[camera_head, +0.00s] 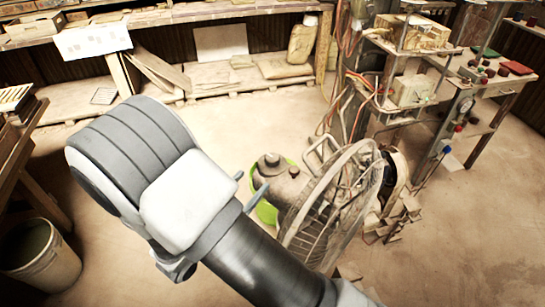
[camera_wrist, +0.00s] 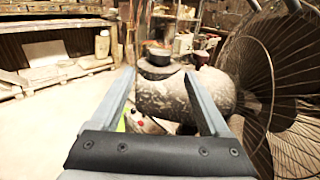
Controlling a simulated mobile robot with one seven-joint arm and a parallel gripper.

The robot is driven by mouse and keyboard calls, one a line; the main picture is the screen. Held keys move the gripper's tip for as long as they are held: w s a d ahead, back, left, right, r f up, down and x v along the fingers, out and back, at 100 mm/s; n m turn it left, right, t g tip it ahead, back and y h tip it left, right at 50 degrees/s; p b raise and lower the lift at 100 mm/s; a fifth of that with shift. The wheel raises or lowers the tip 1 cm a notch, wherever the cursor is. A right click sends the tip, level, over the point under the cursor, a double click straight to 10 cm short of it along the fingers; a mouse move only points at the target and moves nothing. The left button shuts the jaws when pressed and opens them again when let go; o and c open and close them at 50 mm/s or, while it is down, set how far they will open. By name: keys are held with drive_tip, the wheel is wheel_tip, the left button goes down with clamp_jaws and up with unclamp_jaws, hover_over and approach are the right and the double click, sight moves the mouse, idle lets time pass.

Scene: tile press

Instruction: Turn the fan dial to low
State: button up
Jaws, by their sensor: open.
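The caged fan (camera_head: 330,205) stands on the floor right of my gripper in the head view. Its wire cage (camera_wrist: 275,75) fills the right of the wrist view. The speckled grey motor housing (camera_wrist: 175,98) lies behind and between my fingers, with a dark round cap (camera_wrist: 158,57) on top. Below it is a pale plate (camera_wrist: 147,124) with a small red mark, partly hidden by the gripper. I cannot tell for sure which part is the dial, nor read its setting. My gripper (camera_head: 249,188) is open and empty, pointing at the housing; it also shows in the wrist view (camera_wrist: 159,76).
A bright green round thing (camera_head: 265,212) shows around the housing. A cluttered press stand (camera_head: 405,90) with hoses rises behind the fan. A bucket (camera_head: 40,255) stands at lower left, and shelves (camera_head: 195,75) line the back wall. Floor is clear between.

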sight(268, 164)
drive_tip(key=p+x, duration=0.1)
drive_tip(key=x, duration=0.9)
drive_tip(key=shift+w+d, duration=0.15)
drive_tip(key=shift+w, duration=0.1)
clamp_jaws()
